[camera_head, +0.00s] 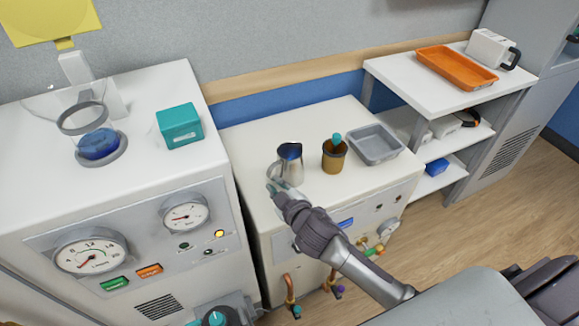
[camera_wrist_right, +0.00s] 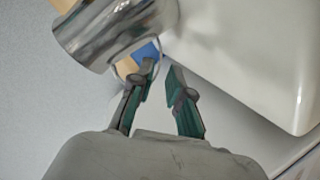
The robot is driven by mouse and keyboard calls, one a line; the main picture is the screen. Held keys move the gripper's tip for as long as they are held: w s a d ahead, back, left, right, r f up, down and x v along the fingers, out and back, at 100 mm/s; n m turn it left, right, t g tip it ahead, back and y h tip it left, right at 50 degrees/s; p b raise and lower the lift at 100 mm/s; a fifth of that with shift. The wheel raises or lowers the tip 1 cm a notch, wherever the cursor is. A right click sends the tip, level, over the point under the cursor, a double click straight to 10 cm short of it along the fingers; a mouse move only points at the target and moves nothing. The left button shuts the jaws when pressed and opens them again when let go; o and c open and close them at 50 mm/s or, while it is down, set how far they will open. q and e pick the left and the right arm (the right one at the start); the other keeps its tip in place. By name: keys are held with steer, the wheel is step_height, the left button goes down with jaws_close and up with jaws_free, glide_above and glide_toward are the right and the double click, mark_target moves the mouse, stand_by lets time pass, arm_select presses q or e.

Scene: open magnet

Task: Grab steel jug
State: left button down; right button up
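The steel jug (camera_head: 290,165) stands upright on the white cabinet top, near its left side, its open mouth dark inside. In the right wrist view the shiny jug body (camera_wrist_right: 105,30) fills the upper left. My right gripper (camera_head: 273,186) is at the jug's handle side, at its lower left in the head view. In the wrist view its two teal-padded fingers (camera_wrist_right: 161,68) are apart, close beside the jug's thin handle. I cannot tell whether the handle lies between the fingers. My left gripper is not in view.
A brown cup (camera_head: 334,156) with a teal top and a grey tray (camera_head: 375,145) stand right of the jug. A taller white machine (camera_head: 60,190) with gauges and a teal box (camera_head: 180,125) rises at the left. A shelf with an orange tray (camera_head: 456,68) stands at the right.

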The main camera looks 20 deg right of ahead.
steer(key=x, duration=0.4)
steer(key=shift+w, duration=0.15)
steer(key=shift+r, duration=0.1)
jaws_close()
steer(key=shift+r, duration=0.1)
